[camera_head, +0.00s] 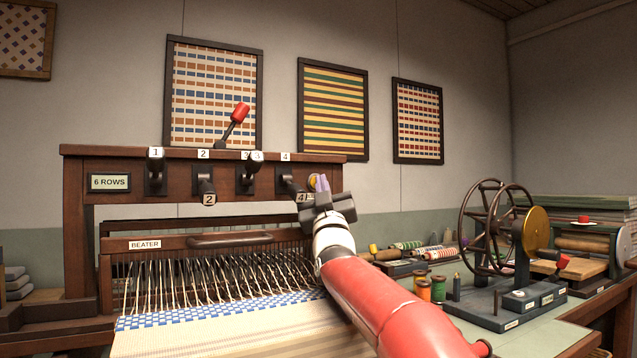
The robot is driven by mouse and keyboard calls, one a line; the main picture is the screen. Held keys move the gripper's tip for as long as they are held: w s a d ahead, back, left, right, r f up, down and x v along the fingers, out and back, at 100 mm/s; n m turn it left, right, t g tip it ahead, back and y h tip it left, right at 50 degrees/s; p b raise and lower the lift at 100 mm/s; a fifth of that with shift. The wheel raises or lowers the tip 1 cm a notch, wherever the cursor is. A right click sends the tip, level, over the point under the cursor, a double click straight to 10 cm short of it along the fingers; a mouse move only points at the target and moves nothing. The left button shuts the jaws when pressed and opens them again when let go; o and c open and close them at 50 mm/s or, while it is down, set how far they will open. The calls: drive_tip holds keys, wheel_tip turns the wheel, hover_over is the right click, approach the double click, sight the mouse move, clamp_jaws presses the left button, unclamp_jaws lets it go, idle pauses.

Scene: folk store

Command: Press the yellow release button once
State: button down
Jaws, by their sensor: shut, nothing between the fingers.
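A yellow button (312,182), which I take to be the release button, shows at the right end of the loom's dark wooden front beam, just right of lever 4. It is partly hidden by my gripper. My gripper (322,181) is right in front of it, with its pale purple fingers pointing up and toward the beam. The fingers look shut and empty, and they overlap the button's right side in view. I cannot tell whether they touch the button or whether it is pressed in.
Lever 2 (207,187) and lever 4 (291,184) hang down; lever 1 (155,165) and lever 3 (248,172) sit higher. A red-knobbed lever (239,113) rises above the beam. Woven cloth (205,335) lies below. A spoked wheel (488,230) and spools (424,289) stand right.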

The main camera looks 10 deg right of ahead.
drive_tip(key=shift+a+f+b, duration=0.1)
drive_tip(key=shift+f+b, duration=0.45)
drive_tip(key=shift+b, duration=0.2)
drive_tip(key=shift+s+f, duration=0.1)
drive_tip(key=shift+s, duration=0.05)
drive_tip(key=s+b, duration=0.1)
drive_tip(key=s+d+b, duration=0.1)
drive_tip(key=s+b, duration=0.1)
drive_tip(key=s+d+b, duration=0.1)
drive_tip(key=shift+s+r, duration=0.25)
drive_tip(key=shift+s, duration=0.15)
drive_tip(key=shift+s, duration=0.1)
idle(0.4)
